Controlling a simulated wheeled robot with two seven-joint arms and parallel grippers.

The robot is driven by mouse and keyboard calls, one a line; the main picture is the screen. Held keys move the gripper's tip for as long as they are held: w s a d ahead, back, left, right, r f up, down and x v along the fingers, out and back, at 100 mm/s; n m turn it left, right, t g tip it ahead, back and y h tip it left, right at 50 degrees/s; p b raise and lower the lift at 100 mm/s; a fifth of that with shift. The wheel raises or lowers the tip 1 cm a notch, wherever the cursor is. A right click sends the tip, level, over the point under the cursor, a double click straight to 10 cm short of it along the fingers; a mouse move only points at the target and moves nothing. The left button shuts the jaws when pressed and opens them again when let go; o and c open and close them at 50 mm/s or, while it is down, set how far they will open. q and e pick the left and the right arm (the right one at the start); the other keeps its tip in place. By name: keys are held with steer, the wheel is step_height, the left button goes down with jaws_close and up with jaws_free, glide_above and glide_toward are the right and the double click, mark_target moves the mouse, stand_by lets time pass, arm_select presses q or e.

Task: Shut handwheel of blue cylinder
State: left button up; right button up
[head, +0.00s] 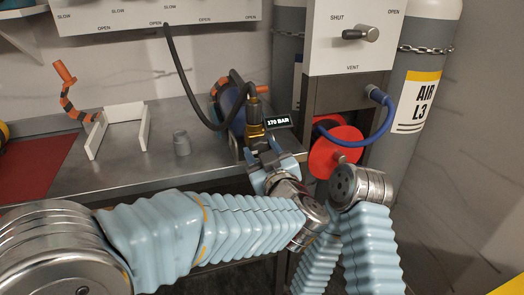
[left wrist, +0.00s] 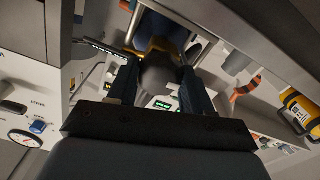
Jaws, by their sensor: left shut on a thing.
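The blue cylinder (head: 229,106) lies at the bench's front edge, with a brass valve (head: 254,130) at its near end. In the head view the dark handwheel on the valve is mostly hidden by my left gripper (head: 272,162). In the left wrist view a dark rounded handwheel (left wrist: 160,75) sits between the two fingers of my left gripper (left wrist: 159,88), which is shut on it. The blue cylinder (left wrist: 152,28) shows behind it. A small display (head: 278,122) beside the valve reads 170 BAR. My right arm bends at lower right, and its gripper is out of view.
A black hose (head: 181,83) runs from the upper panel to the valve. A vent panel with a lever (head: 361,34), a blue hose (head: 379,133) and a red disc (head: 337,150) stand close on the right.

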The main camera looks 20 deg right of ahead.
arm_select(q)
steer(key=m, duration=1.8)
steer(key=shift+f+m, duration=0.15)
steer(key=shift+m, duration=0.25)
steer(key=o, duration=1)
steer(key=shift+o, duration=0.2)
steer(key=shift+s, duration=0.15)
steer(key=s, duration=1.3)
steer(key=shift+s+d+b, duration=0.15)
steer(key=shift+s+b, duration=0.15)
